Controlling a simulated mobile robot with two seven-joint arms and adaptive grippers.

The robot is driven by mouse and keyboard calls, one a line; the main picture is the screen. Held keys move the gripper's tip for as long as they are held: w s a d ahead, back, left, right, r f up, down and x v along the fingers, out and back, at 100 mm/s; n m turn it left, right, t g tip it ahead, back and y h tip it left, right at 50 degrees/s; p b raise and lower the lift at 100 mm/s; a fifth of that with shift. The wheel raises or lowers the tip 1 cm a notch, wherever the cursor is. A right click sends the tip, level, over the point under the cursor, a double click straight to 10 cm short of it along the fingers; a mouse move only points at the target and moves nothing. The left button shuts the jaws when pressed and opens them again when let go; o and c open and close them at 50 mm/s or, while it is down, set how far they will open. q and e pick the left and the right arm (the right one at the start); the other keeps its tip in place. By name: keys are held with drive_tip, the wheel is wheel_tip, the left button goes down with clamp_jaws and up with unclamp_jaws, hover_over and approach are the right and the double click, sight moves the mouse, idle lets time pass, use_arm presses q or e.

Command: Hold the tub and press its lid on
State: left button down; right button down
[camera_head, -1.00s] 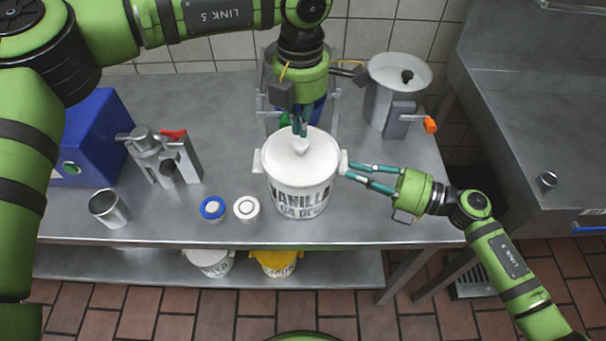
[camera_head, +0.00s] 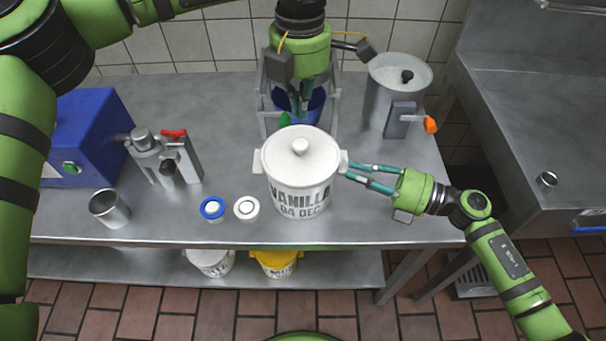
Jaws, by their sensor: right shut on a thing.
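The white tub (camera_head: 299,202) with black "VANILLA" lettering stands upright on the metal table. My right gripper (camera_head: 346,172) comes from the right and is shut on the tub's right side handle. My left gripper (camera_head: 300,116) points down above and behind the lid, apart from the knob. Its fingers look close together, but I cannot tell whether they are open or shut.
A metal frame with a blue container (camera_head: 312,103) stands behind the tub. A steel pot (camera_head: 385,95) is at the back right. A blue-and-white disc (camera_head: 212,208), a white disc (camera_head: 246,208) and a steel cup (camera_head: 109,208) lie left. The table's front right is clear.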

drive_tip(key=c, duration=1.2)
unclamp_jaws()
drive_tip(key=shift+s+f, duration=0.15)
drive_tip(key=shift+f, duration=0.3)
use_arm(q)
drive_tip(key=shift+w+f, duration=0.15)
use_arm(e)
drive_tip(key=shift+r, duration=0.1)
drive_tip(key=shift+w, duration=0.2)
drive_tip(key=shift+r, duration=0.1)
